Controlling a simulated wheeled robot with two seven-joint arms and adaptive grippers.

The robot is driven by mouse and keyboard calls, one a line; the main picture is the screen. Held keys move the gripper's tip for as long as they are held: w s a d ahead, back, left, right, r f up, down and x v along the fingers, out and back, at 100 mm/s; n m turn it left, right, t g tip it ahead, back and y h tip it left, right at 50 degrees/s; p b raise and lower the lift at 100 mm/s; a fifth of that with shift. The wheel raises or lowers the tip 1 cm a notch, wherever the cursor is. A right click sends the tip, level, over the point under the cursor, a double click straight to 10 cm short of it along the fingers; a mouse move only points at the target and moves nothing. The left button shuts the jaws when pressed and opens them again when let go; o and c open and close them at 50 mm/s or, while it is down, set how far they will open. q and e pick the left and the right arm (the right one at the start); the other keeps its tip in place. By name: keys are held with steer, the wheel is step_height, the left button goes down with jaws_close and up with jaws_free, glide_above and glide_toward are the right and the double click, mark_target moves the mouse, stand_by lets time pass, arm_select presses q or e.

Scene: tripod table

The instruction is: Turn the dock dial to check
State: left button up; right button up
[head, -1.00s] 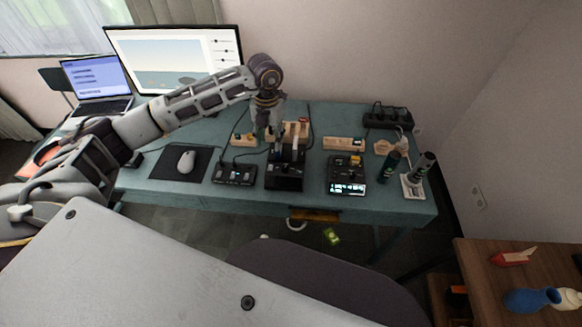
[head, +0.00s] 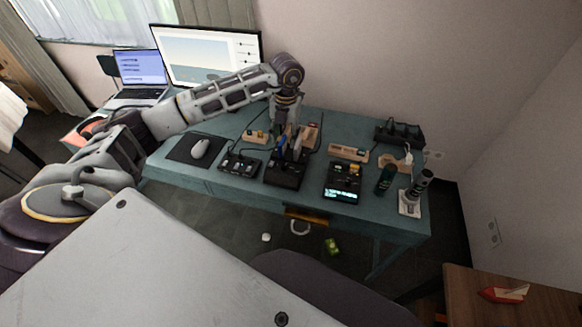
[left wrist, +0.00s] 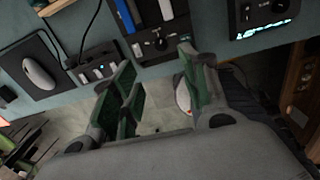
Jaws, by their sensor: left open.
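A black dock-like device (head: 284,178) stands near the desk's front edge in the head view, with upright blue and white pieces in it. In the left wrist view the dock (left wrist: 180,42) shows at the top, with a small round dark dial (left wrist: 160,44) on its face. I cannot read the dial's setting. My left gripper (head: 291,152) hangs over the dock in the head view and hides part of it. In the left wrist view the left gripper (left wrist: 158,84) has its green-padded fingers spread, with nothing between them. My right gripper is out of view.
A black keyed box (head: 240,164) is left of the dock. A box with a lit display (head: 342,184) is right of it. A mouse (head: 200,148) lies on a dark pad, and dark green cylinders (head: 386,180) stand at the right. Wooden blocks (head: 348,152) lie behind.

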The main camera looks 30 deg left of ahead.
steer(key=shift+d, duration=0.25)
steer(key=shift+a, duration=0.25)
